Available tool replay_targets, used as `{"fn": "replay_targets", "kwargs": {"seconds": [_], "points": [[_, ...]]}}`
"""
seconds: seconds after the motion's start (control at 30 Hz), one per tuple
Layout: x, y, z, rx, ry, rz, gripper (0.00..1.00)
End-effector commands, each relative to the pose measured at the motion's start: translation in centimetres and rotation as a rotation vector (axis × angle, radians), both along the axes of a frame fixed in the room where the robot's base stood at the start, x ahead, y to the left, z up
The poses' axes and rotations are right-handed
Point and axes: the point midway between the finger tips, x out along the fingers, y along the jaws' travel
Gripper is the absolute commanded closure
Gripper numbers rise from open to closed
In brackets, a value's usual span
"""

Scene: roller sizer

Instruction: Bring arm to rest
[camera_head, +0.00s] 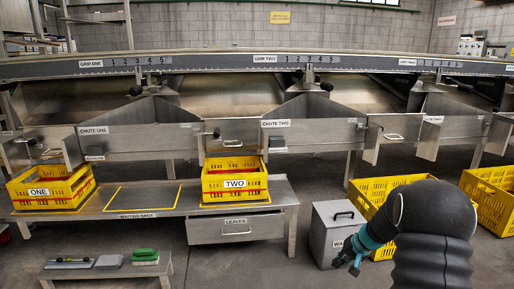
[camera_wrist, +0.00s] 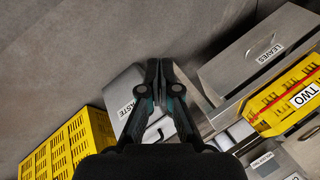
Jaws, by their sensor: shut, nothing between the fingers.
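My arm shows at the lower right of the head view as a dark, ribbed and rounded shape. My gripper (camera_head: 349,258) reaches out to its left, in front of the grey waste bin (camera_head: 333,228). In the wrist view my gripper (camera_wrist: 160,64) is in the middle, its dark fingers together with nothing between them. Behind it in that view is the waste bin (camera_wrist: 122,92), partly hidden by the fingers. I cannot tell the exact gap between gripper and bin.
A steel bench (camera_head: 190,183) holds yellow crate ONE (camera_head: 40,192), an empty yellow-outlined waiting spot (camera_head: 143,196) and crate TWO (camera_head: 235,184), above a LEAVES drawer (camera_head: 236,229). More yellow crates (camera_head: 385,190) stand behind my arm. A low stand (camera_head: 105,267) holds tools. Floor between is clear.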

Motion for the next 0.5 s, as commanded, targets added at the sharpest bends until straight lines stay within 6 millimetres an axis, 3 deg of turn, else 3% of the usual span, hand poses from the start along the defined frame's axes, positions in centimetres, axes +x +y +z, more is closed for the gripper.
{"fn": "replay_targets", "kwargs": {"seconds": [0.03, 0.1, 0.5], "points": [[-1.7, 0.9, 2.1, -0.010, 0.024, 0.006, 1.00], [-4.0, 2.0, 4.2, -0.024, 0.060, 0.012, 1.00], [-17.1, 6.3, 14.2, -0.167, 0.180, 0.046, 1.00]]}}
